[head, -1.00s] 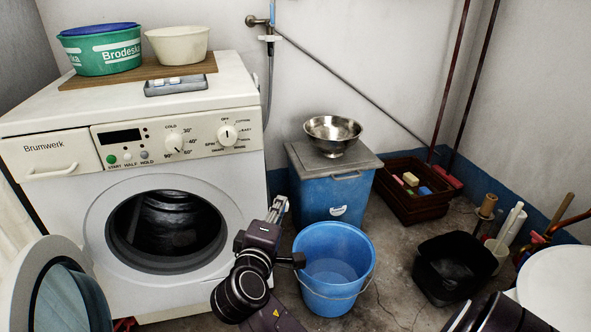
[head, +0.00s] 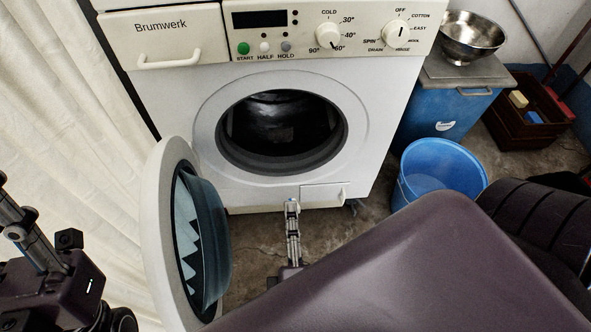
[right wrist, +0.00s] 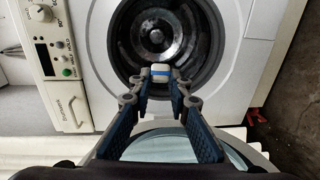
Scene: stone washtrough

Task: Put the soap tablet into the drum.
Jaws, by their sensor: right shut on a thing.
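The soap tablet (right wrist: 160,72), small and white with a blue band, is held between the fingertips of my right gripper (right wrist: 161,84). In the right wrist view it appears in front of the dark drum (right wrist: 158,30) of the white washing machine. In the head view my right gripper (head: 292,208) is below the round drum opening (head: 282,132), outside the machine; the tablet is too small to make out there. The machine's door (head: 160,200) stands open to the left. My left gripper (head: 30,235) is at the lower left edge, partly cut off; its jaw state is unclear.
A blue bucket (head: 440,172) stands on the floor right of the machine. Behind it is a blue bin (head: 448,108) with a steel bowl (head: 470,36) on top. A brown crate (head: 528,120) is at the far right. A pale curtain (head: 75,130) hangs left.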

